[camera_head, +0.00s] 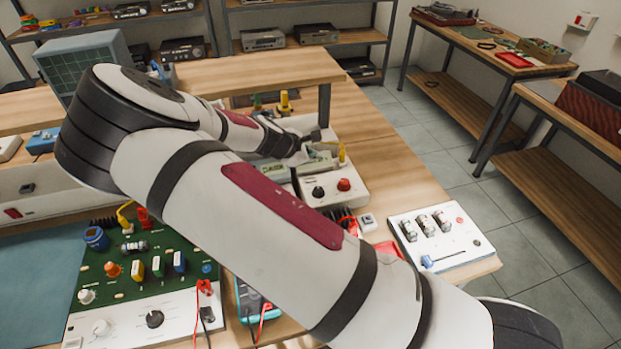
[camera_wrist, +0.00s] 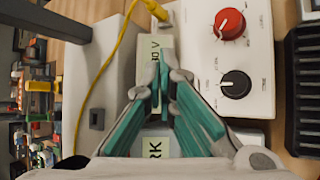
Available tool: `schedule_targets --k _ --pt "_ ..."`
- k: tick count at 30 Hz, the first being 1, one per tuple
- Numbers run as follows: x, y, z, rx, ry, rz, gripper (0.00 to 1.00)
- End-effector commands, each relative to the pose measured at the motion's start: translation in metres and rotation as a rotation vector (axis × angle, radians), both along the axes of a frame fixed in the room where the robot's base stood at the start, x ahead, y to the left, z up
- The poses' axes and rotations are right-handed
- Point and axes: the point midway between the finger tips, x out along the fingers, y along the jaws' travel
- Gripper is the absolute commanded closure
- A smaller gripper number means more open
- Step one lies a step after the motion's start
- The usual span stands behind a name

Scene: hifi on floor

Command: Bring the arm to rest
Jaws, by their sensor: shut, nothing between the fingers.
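My gripper (camera_head: 312,138) is at the end of my arm, which reaches across the workbench from the lower right and bends back at the upper left. In the wrist view my gripper (camera_wrist: 162,85) shows its teal-lined fingers drawn together, with nothing between them. The same box (camera_head: 335,187) shows in the head view, partly behind my gripper. How far the fingertips are from the box surface is hard to tell.
A green circuit board (camera_head: 120,262) with several components lies at lower left. A white panel (camera_head: 440,236) with a blue lever stands at the bench's right edge. A yellow cable (camera_wrist: 100,75) runs beside my gripper. A wooden shelf (camera_head: 255,70) stands behind. Tiled floor lies right.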

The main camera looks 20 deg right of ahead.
Motion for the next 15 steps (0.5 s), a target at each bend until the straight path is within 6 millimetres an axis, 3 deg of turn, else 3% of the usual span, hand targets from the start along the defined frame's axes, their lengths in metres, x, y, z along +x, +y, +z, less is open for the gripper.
schedule_targets --k 10,15 --pt "-0.002 -0.001 0.001 0.017 -0.001 -0.016 1.0" --pt "-0.021 -0.009 0.015 0.139 -0.015 -0.138 1.0"
